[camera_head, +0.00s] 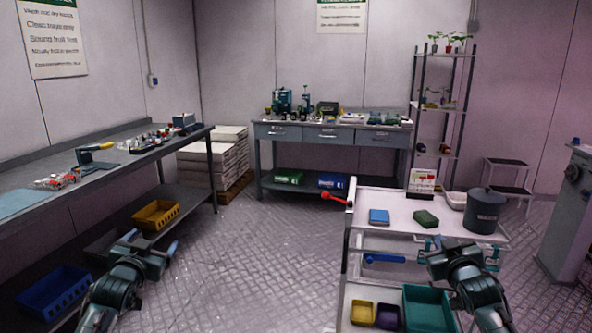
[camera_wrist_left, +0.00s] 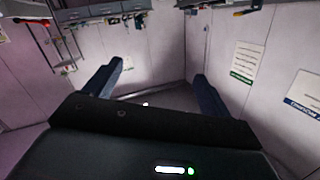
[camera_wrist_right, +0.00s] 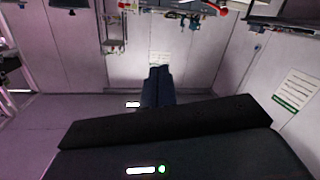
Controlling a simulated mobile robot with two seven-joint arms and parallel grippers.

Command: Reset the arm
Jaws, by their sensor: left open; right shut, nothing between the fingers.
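My left gripper (camera_head: 150,246) is at the lower left of the head view, in front of the left bench. Its two blue fingers stand wide apart in the left wrist view (camera_wrist_left: 155,85), with nothing between them. My right gripper (camera_head: 463,243) is at the lower right of the head view, at the near side of the white cart (camera_head: 400,208). Its fingers are together and empty in the right wrist view (camera_wrist_right: 158,75). I cannot tell whether it touches the cart.
The cart carries a blue box (camera_head: 379,216), a green sponge-like block (camera_head: 426,219) and a dark bucket (camera_head: 485,210). A long bench (camera_head: 100,155) runs along the left, with a yellow crate (camera_head: 156,214) on its lower shelf. The floor (camera_head: 265,260) between is clear.

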